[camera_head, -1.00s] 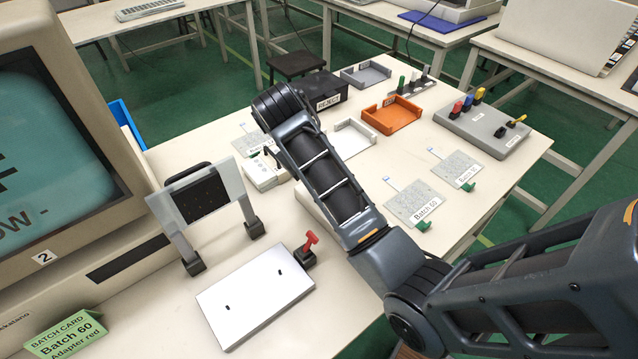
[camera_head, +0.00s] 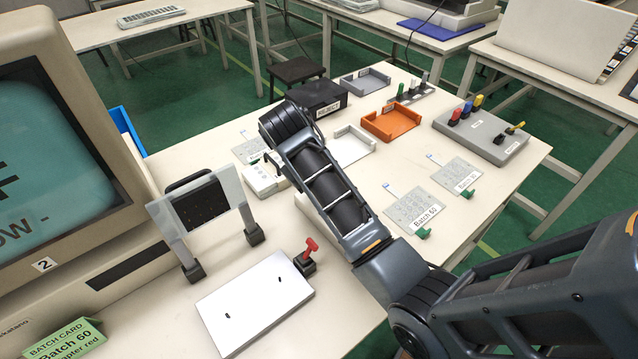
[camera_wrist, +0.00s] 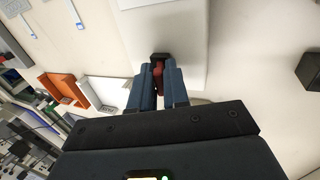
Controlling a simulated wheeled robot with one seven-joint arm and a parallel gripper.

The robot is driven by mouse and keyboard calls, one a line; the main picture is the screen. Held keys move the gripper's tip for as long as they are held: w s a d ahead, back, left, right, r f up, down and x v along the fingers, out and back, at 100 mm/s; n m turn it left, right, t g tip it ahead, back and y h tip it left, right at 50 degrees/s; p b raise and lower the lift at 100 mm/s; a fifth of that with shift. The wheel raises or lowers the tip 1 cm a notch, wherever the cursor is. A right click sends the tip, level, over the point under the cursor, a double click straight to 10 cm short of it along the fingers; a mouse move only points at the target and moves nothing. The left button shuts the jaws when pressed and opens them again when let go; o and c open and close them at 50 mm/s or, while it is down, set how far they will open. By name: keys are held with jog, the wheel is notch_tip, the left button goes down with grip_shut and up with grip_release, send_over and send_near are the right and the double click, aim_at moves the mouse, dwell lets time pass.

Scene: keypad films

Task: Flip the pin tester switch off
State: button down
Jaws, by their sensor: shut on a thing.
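In the wrist view my gripper (camera_wrist: 158,82) is shut on a red lever (camera_wrist: 157,74). I take this lever for the pin tester switch, but no label is readable. In the head view my arm hides the gripper and the held lever, and only part of the white box (camera_head: 307,207) shows beside the arm. A second red lever (camera_head: 311,246) on a black base stands apart, by a white plate (camera_head: 250,310), with no gripper near it.
A stand with a dark panel (camera_head: 203,202) and a monitor (camera_head: 60,150) are at the left. A white device (camera_head: 262,180), white tray (camera_head: 352,147), orange tray (camera_head: 391,122) and black reject box (camera_head: 318,97) lie beyond. Batch sheets (camera_head: 412,206) lie at right.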

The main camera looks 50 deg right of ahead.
jog(key=shift+a+r+h+p, duration=0.15)
jog(key=shift+a+h+p, duration=0.2)
jog(key=shift+p, duration=0.6)
jog(key=shift+w+f+g+h+p, duration=0.1)
jog(key=shift+f+g+h+p, duration=0.25)
jog(key=shift+h, duration=0.3)
jog(key=c, duration=1.2)
grip_release()
jog(key=shift+r, duration=0.1)
jog(key=v, duration=0.7)
jog(key=shift+a+r+p, duration=0.2)
jog(key=shift+r+p, duration=0.1)
jog(key=shift+p, duration=0.05)
